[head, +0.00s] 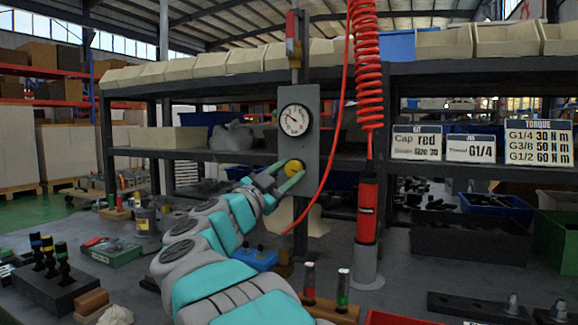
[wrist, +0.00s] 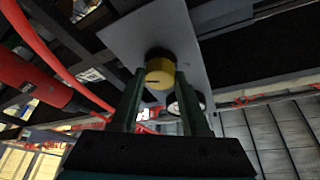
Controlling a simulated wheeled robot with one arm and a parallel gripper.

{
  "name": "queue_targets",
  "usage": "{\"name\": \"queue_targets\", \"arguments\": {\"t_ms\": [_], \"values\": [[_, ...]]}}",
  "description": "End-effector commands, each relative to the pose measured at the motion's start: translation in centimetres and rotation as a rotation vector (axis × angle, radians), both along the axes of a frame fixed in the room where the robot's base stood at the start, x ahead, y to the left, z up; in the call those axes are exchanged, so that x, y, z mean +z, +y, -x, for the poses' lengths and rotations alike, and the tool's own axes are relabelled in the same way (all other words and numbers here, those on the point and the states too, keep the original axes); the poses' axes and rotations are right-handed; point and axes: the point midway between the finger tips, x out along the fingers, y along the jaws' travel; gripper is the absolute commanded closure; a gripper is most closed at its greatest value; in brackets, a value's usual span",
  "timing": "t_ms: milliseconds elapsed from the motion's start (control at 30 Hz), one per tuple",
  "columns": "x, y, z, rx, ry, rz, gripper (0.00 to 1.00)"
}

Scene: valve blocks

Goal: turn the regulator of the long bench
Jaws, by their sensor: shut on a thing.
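The regulator is a yellow knob (head: 293,168) low on an upright grey panel (head: 312,110). A round white pressure gauge (head: 294,120) sits above it on the same panel. My gripper (head: 282,178) reaches up to the panel with its two green fingers around the knob. In the wrist view the yellow knob (wrist: 160,74) sits between the fingertips of my gripper (wrist: 162,88), with a dark mark on its face. The gripper is shut on the knob. The gauge (wrist: 186,103) is partly hidden behind a finger there.
A red coiled hose (head: 367,60) and red tool (head: 367,210) hang right of the panel, with a thin red hose (head: 330,150) close by. Signs (head: 470,148) stand on the shelf. Coloured valve parts (head: 50,262) and a green box (head: 112,251) lie on the bench.

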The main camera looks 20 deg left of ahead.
Motion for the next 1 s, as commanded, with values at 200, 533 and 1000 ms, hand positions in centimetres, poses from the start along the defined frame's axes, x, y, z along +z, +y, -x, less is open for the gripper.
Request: {"name": "queue_targets", "arguments": {"t_ms": [200, 533, 1000], "values": [[0.3, 0.25, 0.08, 0.005, -0.014, -0.178, 1.0], [0.19, 0.17, 0.04, 0.001, -0.027, -0.346, 1.0], [0.13, 0.13, -0.02, 0.001, -0.03, -0.394, 1.0]]}}
